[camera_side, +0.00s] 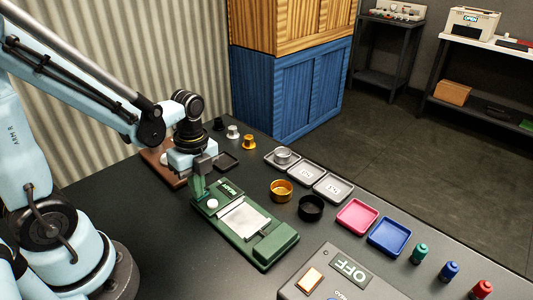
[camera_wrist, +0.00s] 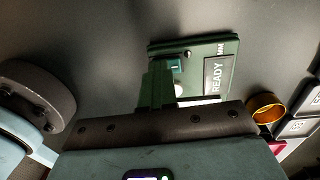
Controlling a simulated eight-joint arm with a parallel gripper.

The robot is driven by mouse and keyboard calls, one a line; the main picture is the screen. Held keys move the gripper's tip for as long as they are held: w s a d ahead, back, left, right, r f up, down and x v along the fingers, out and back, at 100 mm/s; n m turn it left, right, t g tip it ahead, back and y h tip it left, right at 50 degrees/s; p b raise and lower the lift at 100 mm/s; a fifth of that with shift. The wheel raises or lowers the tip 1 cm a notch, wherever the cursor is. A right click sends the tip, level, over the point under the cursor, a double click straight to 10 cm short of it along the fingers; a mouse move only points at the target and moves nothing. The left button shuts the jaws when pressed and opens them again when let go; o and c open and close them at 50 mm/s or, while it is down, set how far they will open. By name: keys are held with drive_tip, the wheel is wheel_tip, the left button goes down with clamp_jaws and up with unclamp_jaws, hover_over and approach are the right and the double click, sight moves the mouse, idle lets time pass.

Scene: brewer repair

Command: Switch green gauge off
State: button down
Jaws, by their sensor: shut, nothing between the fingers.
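The green gauge (camera_side: 268,246) lies on the dark table, a long flat green unit with a silver plate and a small display at its far end. A round white knob (camera_side: 212,203) sits near that end in the side view. My gripper (camera_side: 198,190) is shut and empty, pointing down at the gauge's far left end, close to the knob. Whether the fingertips touch the gauge cannot be told.
A gold ring (camera_side: 282,191) and a black ring (camera_side: 311,208) stand right of the gauge. Grey trays (camera_side: 333,187), a pink tray (camera_side: 357,217) and a blue tray (camera_side: 389,237) lie beyond. A grey box marked "OFF" (camera_side: 350,268) is at the front.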

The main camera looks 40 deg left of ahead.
drive_tip(key=shift+s+f+t, duration=0.3)
drive_tip(key=shift+f, duration=0.05)
drive_tip(key=shift+w, duration=0.25)
drive_tip(key=shift+w+r, duration=0.1)
drive_tip(key=shift+w, duration=0.6)
drive_tip(key=shift+d, duration=0.1)
wheel_tip(320, 180, up, 14)
drive_tip(key=shift+s+r+g, duration=0.25)
drive_tip(key=shift+s+g, duration=0.15)
drive_tip(key=shift+s, duration=0.05)
idle(0.4)
